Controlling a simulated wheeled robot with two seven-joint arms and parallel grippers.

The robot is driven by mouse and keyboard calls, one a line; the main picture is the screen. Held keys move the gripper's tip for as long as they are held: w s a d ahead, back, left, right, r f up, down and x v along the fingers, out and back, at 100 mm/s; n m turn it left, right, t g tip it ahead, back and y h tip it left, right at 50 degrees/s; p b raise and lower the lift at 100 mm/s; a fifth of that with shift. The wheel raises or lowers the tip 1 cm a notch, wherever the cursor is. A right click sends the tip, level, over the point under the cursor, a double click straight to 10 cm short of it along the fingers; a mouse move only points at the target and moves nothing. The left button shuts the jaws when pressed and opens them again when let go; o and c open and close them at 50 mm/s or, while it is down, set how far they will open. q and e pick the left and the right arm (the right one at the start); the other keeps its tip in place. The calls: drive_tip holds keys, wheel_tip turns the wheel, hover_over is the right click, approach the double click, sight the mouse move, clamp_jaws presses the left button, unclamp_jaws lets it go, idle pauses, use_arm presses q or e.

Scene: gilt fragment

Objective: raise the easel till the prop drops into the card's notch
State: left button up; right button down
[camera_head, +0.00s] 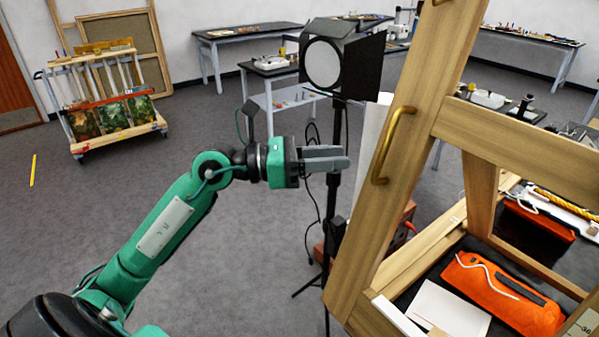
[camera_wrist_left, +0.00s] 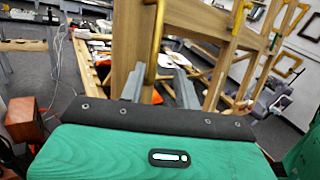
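The wooden easel frame (camera_head: 435,80) stands tilted up at the right, with a brass bar handle (camera_head: 393,145) on its near left rail. My left gripper (camera_head: 347,161) is left of the handle, apart from it in the head view. In the left wrist view its two fingers (camera_wrist_left: 160,90) are spread, with the brass handle (camera_wrist_left: 155,45) ahead between them and nothing clearly gripped. A pale piece marked 36 (camera_head: 583,328) shows at the lower right corner, cut off by the edge. I cannot make out the prop or the notch. My right gripper is not seen.
An orange pouch (camera_head: 505,292) and a white sheet (camera_head: 447,310) lie under the frame. A black lamp (camera_head: 340,62) on a stand rises just behind my left gripper. A painting cart (camera_head: 105,100) is far left.

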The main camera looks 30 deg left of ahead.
use_arm(q)
drive_tip(key=shift+b+v, duration=1.25)
drive_tip(key=shift+v, duration=1.55)
